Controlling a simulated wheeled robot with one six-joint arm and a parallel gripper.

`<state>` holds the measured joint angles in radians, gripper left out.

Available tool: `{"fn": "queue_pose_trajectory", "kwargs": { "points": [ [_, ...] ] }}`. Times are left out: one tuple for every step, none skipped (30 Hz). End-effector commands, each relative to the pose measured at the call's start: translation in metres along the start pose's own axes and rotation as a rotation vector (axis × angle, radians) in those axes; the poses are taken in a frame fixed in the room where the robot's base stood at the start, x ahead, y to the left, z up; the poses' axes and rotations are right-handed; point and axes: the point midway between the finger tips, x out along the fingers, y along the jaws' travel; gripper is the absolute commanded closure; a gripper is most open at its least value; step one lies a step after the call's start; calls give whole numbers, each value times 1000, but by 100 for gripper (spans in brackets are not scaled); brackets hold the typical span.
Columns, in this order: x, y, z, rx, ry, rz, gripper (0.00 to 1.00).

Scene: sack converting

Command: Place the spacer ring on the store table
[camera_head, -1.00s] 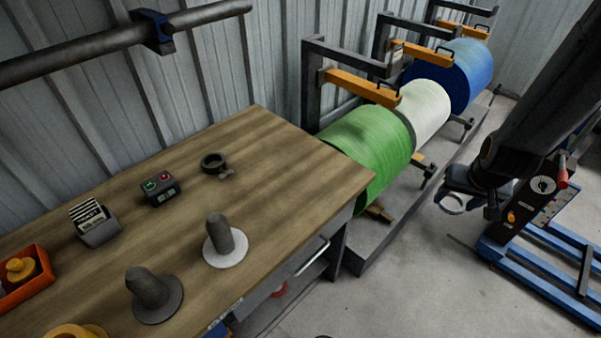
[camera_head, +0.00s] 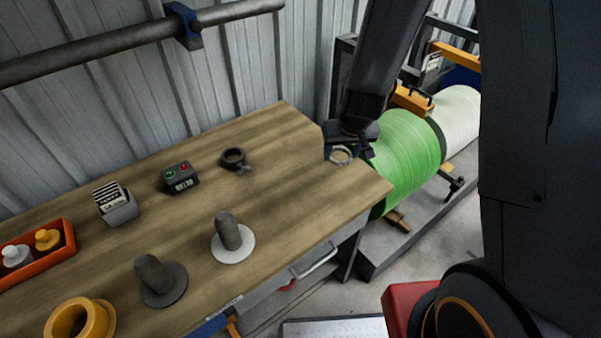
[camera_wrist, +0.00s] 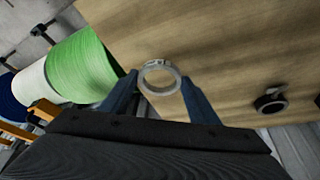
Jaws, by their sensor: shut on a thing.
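The spacer ring (camera_head: 341,154) is a small light-grey ring. My gripper (camera_head: 345,150) is shut on it over the right end of the wooden store table (camera_head: 290,180). In the wrist view the ring (camera_wrist: 159,77) sits between the two blue-grey fingers of my gripper (camera_wrist: 160,85), with the table top (camera_wrist: 225,50) behind it. I cannot tell how far the ring is above the wood.
On the table are a dark clamp collar (camera_head: 233,158), a button box (camera_head: 181,178), a card holder (camera_head: 117,205), two spindles on discs (camera_head: 228,232), a yellow ring (camera_head: 80,318) and an orange bin (camera_head: 35,255). A green roll (camera_head: 405,150) stands beside the right end.

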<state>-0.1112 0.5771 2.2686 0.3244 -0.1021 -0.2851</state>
Motion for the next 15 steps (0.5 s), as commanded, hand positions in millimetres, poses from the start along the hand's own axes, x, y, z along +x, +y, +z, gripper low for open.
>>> {"fn": "queue_pose_trajectory", "kwargs": {
  "points": [
    [-12, -21, -8, -27, 2, -11, 73],
    [-16, -31, -11, -38, 2, -17, 73],
    [-20, -45, -15, -55, 1, -25, 73],
    [-22, -55, -17, -67, 0, -31, 73],
    [-25, -63, -20, -77, 1, -36, 73],
    [-29, -74, -23, -90, 2, -43, 73],
    [-31, -81, -24, -97, 1, -48, 73],
    [-32, -88, -25, -104, 1, -52, 73],
    [-34, -95, -27, -110, 1, -57, 73],
    [-35, -99, -28, -116, 1, -61, 73],
    [-36, -103, -28, -118, 0, -63, 73],
    [-36, -106, -28, -121, 0, -66, 73],
    [-35, -108, -28, -122, 0, -67, 73],
    [-34, -108, -28, -124, 0, -68, 73],
    [-30, -109, -28, -124, 0, -68, 73]
  ]
}}
